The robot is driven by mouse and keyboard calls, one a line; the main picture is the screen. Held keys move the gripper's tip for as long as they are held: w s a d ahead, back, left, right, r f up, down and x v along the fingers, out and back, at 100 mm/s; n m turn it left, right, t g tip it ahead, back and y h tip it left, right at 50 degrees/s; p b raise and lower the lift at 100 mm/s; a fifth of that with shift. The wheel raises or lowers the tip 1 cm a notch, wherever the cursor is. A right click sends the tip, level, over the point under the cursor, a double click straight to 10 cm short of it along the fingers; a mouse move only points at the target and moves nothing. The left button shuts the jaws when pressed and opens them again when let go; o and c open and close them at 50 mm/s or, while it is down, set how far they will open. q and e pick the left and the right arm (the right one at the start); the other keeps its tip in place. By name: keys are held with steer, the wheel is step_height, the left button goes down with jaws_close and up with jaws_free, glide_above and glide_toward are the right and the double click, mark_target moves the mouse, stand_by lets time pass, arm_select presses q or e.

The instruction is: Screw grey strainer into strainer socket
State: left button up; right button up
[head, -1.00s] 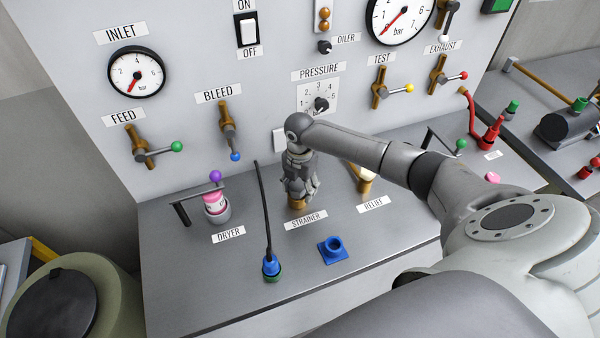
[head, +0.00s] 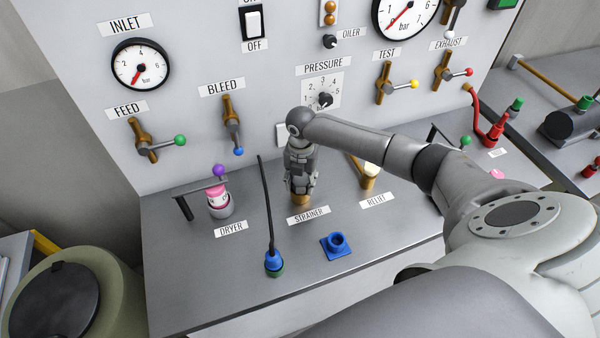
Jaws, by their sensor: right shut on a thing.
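My right gripper (head: 300,188) points straight down over the brass strainer socket (head: 300,203), behind the STRAINER label (head: 308,214). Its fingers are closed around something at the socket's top. The grey strainer is hidden inside the fingers, so I cannot tell how deep it sits in the socket. Only the lower brass part of the socket shows below the fingertips. My left gripper is not in view.
Left of the socket stand a black rod with a blue base (head: 273,262) and the pink dryer canister (head: 219,198). A blue square socket (head: 336,245) lies in front. The brass relief fitting (head: 369,178) is close on the right. The panel with gauges and valves rises behind.

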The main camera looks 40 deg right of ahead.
steer(key=shift+s+d+m+p, duration=0.3)
steer(key=shift+m+p, duration=0.15)
steer(key=shift+m, duration=0.25)
steer(key=m, duration=0.2)
steer(key=shift+f+m, duration=0.25)
steer(key=shift+m, duration=0.15)
steer(key=m, duration=0.2)
steer(key=shift+s+m, duration=0.1)
steer(key=shift+m, duration=0.2)
steer(key=m, duration=0.4)
steer(key=shift+d, duration=0.1)
steer(key=m, duration=0.4)
steer(key=shift+s, duration=0.15)
steer(key=o, duration=0.8)
steer(key=shift+o, duration=0.2)
steer(key=shift+w+f, duration=0.1)
steer(key=shift+w, duration=0.1)
